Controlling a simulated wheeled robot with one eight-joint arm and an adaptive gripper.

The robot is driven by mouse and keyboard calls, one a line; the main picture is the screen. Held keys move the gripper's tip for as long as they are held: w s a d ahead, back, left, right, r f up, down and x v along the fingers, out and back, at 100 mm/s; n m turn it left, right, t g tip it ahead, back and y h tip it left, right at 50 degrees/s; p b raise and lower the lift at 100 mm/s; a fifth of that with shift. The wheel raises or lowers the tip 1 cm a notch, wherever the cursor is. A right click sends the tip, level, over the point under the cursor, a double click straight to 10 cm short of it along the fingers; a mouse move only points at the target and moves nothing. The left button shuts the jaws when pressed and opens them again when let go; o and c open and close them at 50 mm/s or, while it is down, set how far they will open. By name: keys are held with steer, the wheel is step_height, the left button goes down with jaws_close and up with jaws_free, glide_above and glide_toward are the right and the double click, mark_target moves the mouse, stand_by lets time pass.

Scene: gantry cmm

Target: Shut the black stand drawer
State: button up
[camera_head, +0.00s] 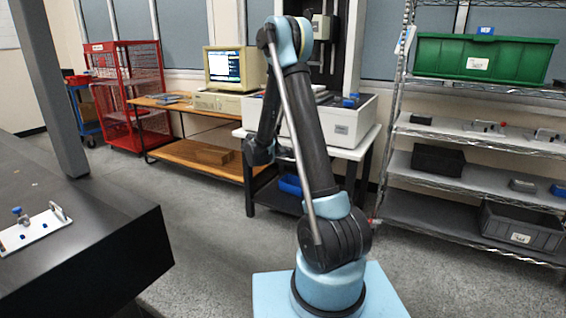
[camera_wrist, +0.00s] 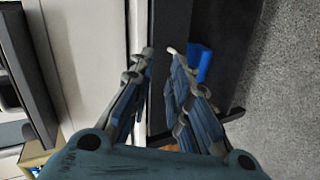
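The stand (camera_head: 250,190) in the head view has a white top, black legs and a dark lower shelf. My arm covers part of its front. I cannot pick out a separate black drawer or tell how far it is out. My gripper (camera_wrist: 160,50) shows in the wrist view with its fingertips close together but a gap between them, and nothing held. The fingertips point at the pale edge of the stand and the dark area (camera_wrist: 222,40) beside it. In the head view the gripper is hidden behind my arm.
A blue bin (camera_head: 290,185) sits low in the stand and shows in the wrist view (camera_wrist: 200,62). A white machine (camera_head: 345,122) stands on top. A wooden bench (camera_head: 190,154) is left, wire shelving (camera_head: 470,132) right. A black table (camera_head: 100,240) fills the left front. Grey floor lies between.

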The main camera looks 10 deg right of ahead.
steer(key=w+a+f+n+t, duration=0.3)
steer(key=w+a+f, duration=0.35)
steer(key=f, duration=0.25)
steer(key=shift+h, duration=0.3)
steer(key=x, duration=1.7)
steer(key=shift+f, duration=0.25)
jaws_close()
